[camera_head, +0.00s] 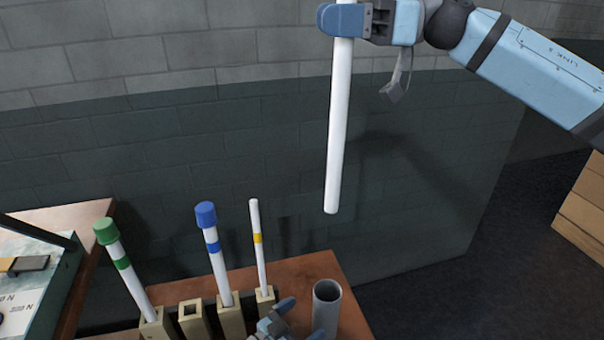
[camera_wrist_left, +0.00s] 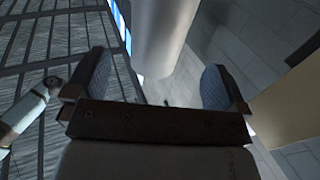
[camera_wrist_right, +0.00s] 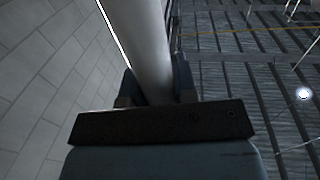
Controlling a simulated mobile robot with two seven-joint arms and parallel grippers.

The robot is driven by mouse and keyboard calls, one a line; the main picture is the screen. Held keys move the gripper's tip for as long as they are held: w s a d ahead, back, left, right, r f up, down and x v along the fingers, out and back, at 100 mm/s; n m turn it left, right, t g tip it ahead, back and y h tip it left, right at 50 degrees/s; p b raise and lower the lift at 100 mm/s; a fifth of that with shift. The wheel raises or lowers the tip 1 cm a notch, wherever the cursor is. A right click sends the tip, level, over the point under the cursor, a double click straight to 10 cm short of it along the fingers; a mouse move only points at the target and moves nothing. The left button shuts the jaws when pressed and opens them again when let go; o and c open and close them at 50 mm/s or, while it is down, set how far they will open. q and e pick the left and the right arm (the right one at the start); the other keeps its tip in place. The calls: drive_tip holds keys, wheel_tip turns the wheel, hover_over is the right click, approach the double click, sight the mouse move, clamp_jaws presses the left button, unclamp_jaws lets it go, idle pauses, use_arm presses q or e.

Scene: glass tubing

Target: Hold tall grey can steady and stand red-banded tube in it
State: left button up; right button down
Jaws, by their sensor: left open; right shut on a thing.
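The tall grey can (camera_head: 327,300) stands open-topped at the right end of the wooden table, its lower part cut off by the frame. My left gripper (camera_head: 300,321) is low beside it, jaws open. In the left wrist view, a pale grey cylinder that looks like the can (camera_wrist_left: 160,35) shows beyond and between the spread fingers. My right gripper (camera_head: 343,20) is shut on a long white tube (camera_head: 338,130), which hangs nearly upright, its lower end well above the can. The tube (camera_wrist_right: 142,45) also shows in the right wrist view. No red band is visible; its top is out of frame.
Left of the can, a green-capped tube (camera_head: 122,265), a blue-capped tube (camera_head: 217,262) and a thin yellow-banded tube (camera_head: 257,240) stand in square holders. One holder (camera_head: 193,318) is empty. A wall (camera_head: 170,150) rises behind. A wooden crate (camera_head: 585,210) is at far right.

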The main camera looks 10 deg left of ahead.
sight(335, 296)
use_arm(q)
drive_tip(key=x, duration=0.7)
drive_tip(key=shift+w+d+f, duration=0.1)
drive_tip(key=shift+w+d, duration=0.15)
drive_tip(key=shift+d, duration=0.05)
drive_tip(key=c, duration=1.1)
